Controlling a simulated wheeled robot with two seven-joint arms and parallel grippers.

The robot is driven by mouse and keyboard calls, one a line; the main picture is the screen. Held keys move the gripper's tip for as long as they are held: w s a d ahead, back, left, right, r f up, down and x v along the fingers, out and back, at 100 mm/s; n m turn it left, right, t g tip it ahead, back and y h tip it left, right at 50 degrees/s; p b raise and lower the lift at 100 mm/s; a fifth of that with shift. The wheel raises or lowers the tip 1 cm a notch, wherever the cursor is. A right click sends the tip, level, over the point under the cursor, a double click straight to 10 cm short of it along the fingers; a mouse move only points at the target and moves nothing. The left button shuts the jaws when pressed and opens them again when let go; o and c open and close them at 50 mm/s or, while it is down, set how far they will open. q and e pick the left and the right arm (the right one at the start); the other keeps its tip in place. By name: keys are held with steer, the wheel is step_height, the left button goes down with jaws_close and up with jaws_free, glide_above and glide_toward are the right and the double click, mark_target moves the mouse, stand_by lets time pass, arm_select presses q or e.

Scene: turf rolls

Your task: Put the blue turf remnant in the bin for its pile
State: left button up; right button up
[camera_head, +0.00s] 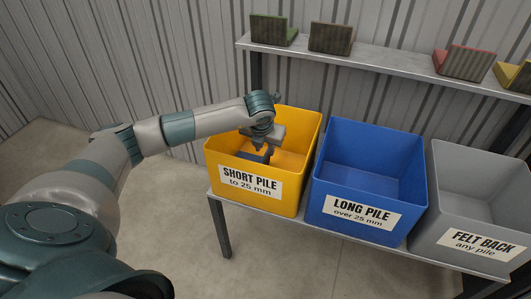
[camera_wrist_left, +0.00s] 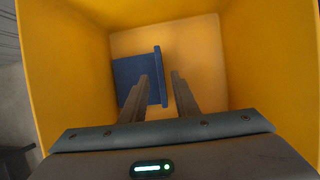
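The blue turf remnant (camera_wrist_left: 128,72) shows in the left wrist view inside the yellow short pile bin (camera_wrist_left: 70,60). It is L-shaped, with a flat part near the bin's left wall and an upright edge. My left gripper (camera_wrist_left: 160,78) reaches down into this bin. Its fingers stand apart on either side of the remnant's upright edge, with a gap visible. Whether the remnant rests fully on the floor is unclear. My right gripper is not in view.
The blue long pile bin (camera_head: 365,195) and grey felt back bin (camera_head: 475,215) stand to the right on the same bench. A shelf (camera_head: 385,62) behind holds several other remnants, including a green one (camera_head: 272,30) and a red one (camera_head: 465,62). Yellow bin walls surround the left gripper.

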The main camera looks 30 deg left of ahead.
arm_select(q)
steer(key=shift+v, duration=1.05)
